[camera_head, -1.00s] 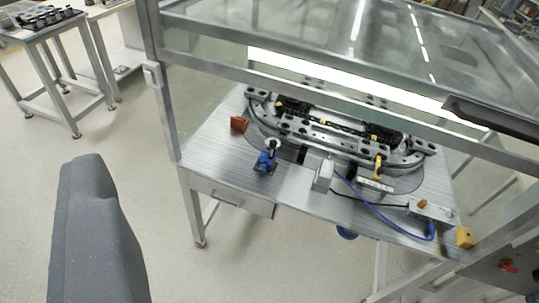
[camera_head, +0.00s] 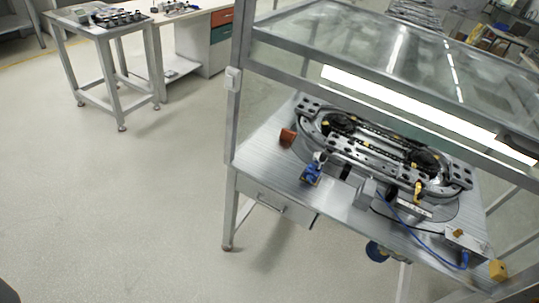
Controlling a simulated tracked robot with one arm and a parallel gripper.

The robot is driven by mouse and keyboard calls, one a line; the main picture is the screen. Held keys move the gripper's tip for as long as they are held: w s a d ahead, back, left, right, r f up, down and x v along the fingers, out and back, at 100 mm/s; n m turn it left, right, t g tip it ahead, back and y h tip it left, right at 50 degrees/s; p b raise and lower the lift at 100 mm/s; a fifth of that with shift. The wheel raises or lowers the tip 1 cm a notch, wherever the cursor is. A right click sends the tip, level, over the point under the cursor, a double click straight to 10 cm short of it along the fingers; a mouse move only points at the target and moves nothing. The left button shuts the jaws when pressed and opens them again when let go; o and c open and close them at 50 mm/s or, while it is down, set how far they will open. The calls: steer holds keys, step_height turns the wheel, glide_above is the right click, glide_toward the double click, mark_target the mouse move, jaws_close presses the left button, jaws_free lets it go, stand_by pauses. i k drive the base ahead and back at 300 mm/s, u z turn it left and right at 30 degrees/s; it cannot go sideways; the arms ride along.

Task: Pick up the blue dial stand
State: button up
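The blue dial stand (camera_head: 312,174) is a small blue base with a round pale dial on top. It stands upright near the front edge of the metal worktable (camera_head: 262,160), in front of the ring track (camera_head: 385,150). No gripper finger shows clearly; only a dark sliver, which may be part of my gripper, shows in the bottom left corner. It is far from the stand, and its opening cannot be seen.
A metal frame with a clear roof (camera_head: 400,55) encloses the table; its post (camera_head: 236,100) stands left of the stand. A brown block (camera_head: 288,137), a grey block (camera_head: 365,194) and a blue cable (camera_head: 405,222) are nearby. Open floor (camera_head: 120,200) lies at the left.

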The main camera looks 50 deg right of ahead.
mark_target(321, 158)
steer(key=u, duration=1.2)
steer(key=i, duration=2.35)
steer(key=z, duration=3.45)
steer(key=i, duration=0.4)
steer(key=z, duration=0.3)
